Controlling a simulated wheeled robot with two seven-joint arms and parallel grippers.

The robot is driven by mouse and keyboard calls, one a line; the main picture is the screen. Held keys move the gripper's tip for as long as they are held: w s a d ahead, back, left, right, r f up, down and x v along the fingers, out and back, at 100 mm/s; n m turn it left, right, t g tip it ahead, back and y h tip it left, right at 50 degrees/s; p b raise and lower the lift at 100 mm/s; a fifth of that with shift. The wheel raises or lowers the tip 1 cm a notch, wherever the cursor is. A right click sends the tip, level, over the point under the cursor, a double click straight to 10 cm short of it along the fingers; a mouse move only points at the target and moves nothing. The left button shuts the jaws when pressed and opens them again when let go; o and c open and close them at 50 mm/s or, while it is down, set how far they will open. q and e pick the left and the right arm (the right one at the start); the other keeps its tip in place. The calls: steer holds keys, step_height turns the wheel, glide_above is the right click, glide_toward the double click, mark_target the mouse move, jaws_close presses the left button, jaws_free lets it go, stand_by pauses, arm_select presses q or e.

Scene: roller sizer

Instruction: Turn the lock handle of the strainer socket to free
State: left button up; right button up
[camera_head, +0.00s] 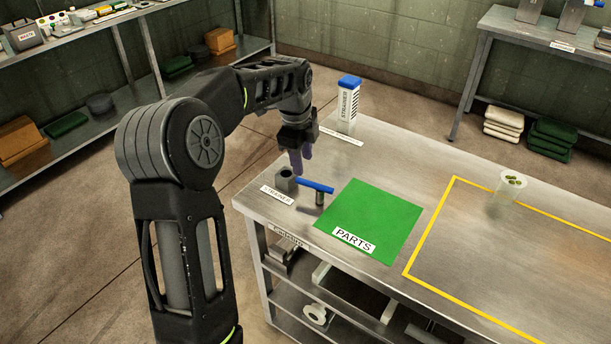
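The strainer socket (285,182) is a small grey block with a round hole in its top, near the table's left corner. Its blue lock handle (316,186) reaches out to the right, over or against a short grey post (320,199). My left gripper (299,163) points down just above and behind the socket and the near end of the handle. Its purplish fingers look close together, and I cannot tell how far they are apart. No contact with the handle is clear. My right gripper is out of view.
A white strainer-labelled container with a blue lid (348,104) stands at the back corner. A green parts mat (372,215) lies right of the handle. A clear cup (508,194) with greenish pieces stands by the yellow outline (430,228). Inside the outline is mostly bare.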

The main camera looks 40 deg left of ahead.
mark_target(305, 180)
arm_select(q)
steer(key=f, duration=0.3)
steer(key=w+f+p, duration=0.1)
steer(key=f, duration=0.3)
steer(key=shift+w+a+f, duration=0.15)
steer(key=shift+w+f, duration=0.05)
steer(key=shift+c, duration=0.4)
jaws_close()
stand_by(0.8)
